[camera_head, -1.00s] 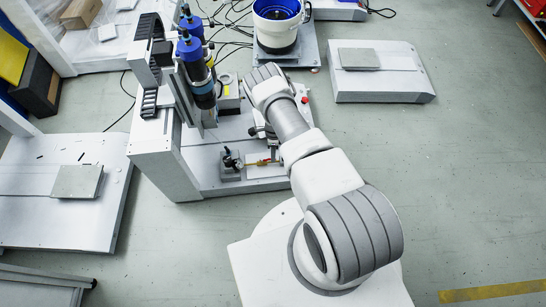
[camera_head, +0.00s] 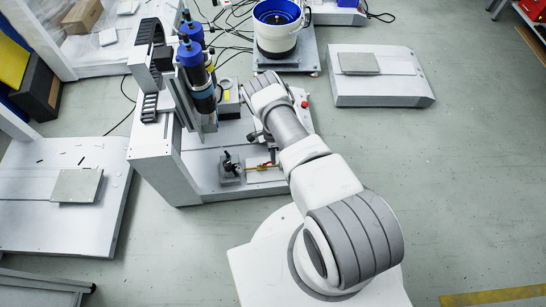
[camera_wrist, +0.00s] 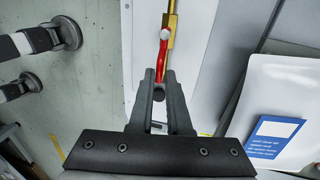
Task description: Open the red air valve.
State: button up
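The red air valve handle (camera_wrist: 163,52) shows in the wrist view as a narrow red lever running down from a brass fitting (camera_wrist: 172,22). My gripper (camera_wrist: 160,74) has its two dark fingers on either side of the handle's lower end, and they look a little apart, with the handle between them. Whether either finger touches the handle is unclear. In the head view the valve (camera_head: 265,165) is a small yellow and red piece on the front of the white machine base, left of my arm. My fingers are mostly hidden there by the arm.
The gantry with blue-topped screwdrivers (camera_head: 197,75) stands left of my arm. A small grey fixture block (camera_head: 230,172) sits left of the valve. A blue and white bowl feeder (camera_head: 278,30) stands behind.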

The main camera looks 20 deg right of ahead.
jog(key=o, duration=0.3)
jog(key=shift+o, duration=0.2)
jog(key=w+r+p, duration=0.3)
jog(key=r+p, duration=0.2)
jog(key=r, duration=1.2)
jog(key=shift+w+d+p, duration=0.15)
jog(key=shift+d+p, duration=0.15)
